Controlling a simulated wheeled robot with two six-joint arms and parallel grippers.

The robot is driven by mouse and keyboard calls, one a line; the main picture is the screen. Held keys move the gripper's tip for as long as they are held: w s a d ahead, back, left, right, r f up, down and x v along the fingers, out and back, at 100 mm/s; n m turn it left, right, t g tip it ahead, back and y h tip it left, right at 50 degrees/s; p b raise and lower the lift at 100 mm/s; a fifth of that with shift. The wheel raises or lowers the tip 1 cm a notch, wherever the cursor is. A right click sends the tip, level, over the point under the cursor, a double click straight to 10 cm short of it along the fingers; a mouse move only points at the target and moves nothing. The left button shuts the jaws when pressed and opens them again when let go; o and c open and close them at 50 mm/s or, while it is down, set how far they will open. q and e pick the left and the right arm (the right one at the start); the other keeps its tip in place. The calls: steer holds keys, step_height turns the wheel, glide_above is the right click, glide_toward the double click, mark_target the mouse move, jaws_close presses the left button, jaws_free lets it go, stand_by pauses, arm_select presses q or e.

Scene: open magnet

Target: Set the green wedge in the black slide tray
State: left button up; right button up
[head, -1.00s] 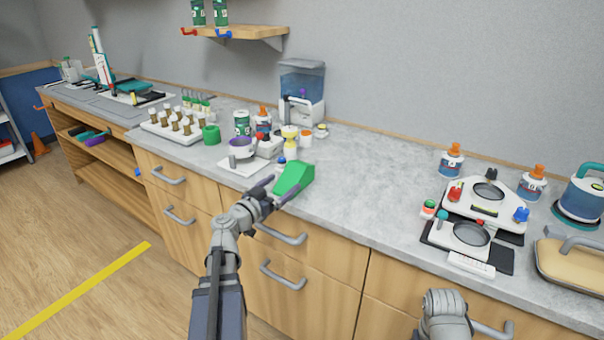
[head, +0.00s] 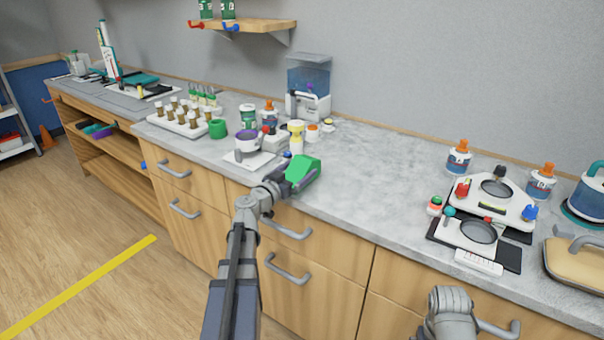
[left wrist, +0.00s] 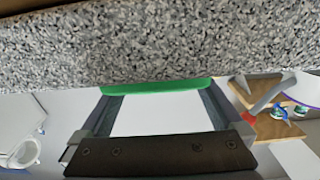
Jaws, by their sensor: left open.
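The green wedge (head: 307,168) lies on the grey counter near its front edge. My left gripper (head: 290,180) is at the wedge's near side, jaws open. In the left wrist view the wedge (left wrist: 155,87) shows as a thin green strip across the open fingertips (left wrist: 160,95); I cannot tell whether they touch it. A flat black base (head: 508,260) lies under the magnifier stand at the right; I cannot tell whether it is the black slide tray. My right arm shows at the bottom right, its gripper out of view.
A white magnifier stand (head: 495,203) and orange-capped bottles are at the right. The counter's middle (head: 385,185) is clear. Drawer handles (head: 288,232) jut out below.

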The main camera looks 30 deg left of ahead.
mark_target(302, 161)
arm_select(q)
steer(key=shift+w, duration=1)
steer(key=shift+s, duration=0.1)
steer(key=c, duration=1.2)
steer(key=shift+c, duration=0.2)
steer(key=shift+r, duration=0.1)
step_height(302, 161, up, 16)
steer(key=p, duration=1.5)
steer(key=shift+f+p, duration=0.25)
steer(key=shift+p, duration=0.1)
